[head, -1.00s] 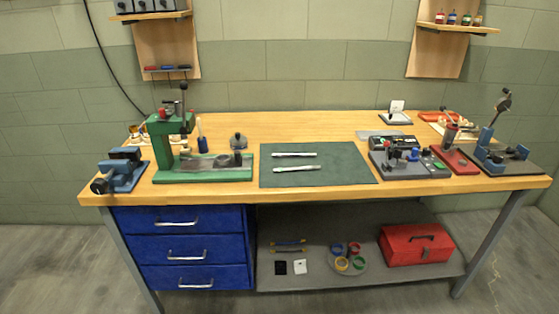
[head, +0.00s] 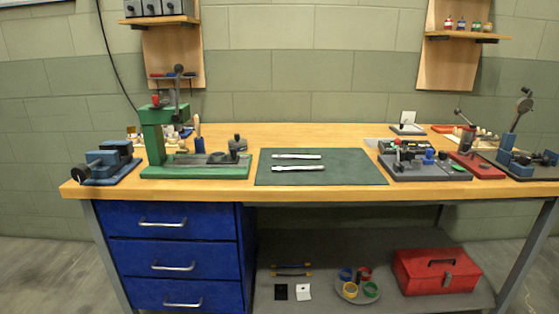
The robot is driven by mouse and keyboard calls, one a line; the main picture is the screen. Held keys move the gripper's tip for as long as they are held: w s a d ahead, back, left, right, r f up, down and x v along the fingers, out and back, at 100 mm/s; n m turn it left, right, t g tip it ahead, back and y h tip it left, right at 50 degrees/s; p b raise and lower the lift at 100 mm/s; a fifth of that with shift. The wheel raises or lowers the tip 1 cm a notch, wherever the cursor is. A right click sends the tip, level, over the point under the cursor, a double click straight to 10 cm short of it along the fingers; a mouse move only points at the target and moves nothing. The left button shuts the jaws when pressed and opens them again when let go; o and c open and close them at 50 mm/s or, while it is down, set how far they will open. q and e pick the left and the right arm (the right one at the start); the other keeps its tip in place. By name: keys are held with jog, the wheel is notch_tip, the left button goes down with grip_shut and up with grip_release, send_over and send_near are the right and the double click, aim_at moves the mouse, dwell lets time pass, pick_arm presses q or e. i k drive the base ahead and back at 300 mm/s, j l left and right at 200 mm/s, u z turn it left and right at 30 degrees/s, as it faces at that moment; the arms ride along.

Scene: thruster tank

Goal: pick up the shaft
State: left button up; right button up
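Two slim silvery rods lie on the dark green mat (head: 345,176) in the middle of the workbench. The far rod (head: 297,156) and the near rod (head: 298,168) lie roughly parallel, side to side and apart. Either may be the shaft; I cannot tell which. Neither of my grippers shows in the head view.
A green press (head: 155,140) and a blue vise (head: 108,160) stand left of the mat. A grey fixture (head: 425,174) and a red-based tool (head: 478,168) stand to the right. The bench top (head: 290,136) is clear behind the mat. Blue drawers (head: 170,245) and a red toolbox (head: 436,270) are below.

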aim_at(318, 168)
jog(key=i+l, duration=0.3)
jog(key=i, duration=0.2)
jog(key=i+l+u, duration=0.95)
jog(key=l+u, duration=0.2)
jog(key=i+l+u, duration=0.15)
jog(key=l+u, duration=0.15)
jog(key=i+l+u, duration=0.1)
jog(key=l+u, duration=0.2)
jog(key=l, duration=0.2)
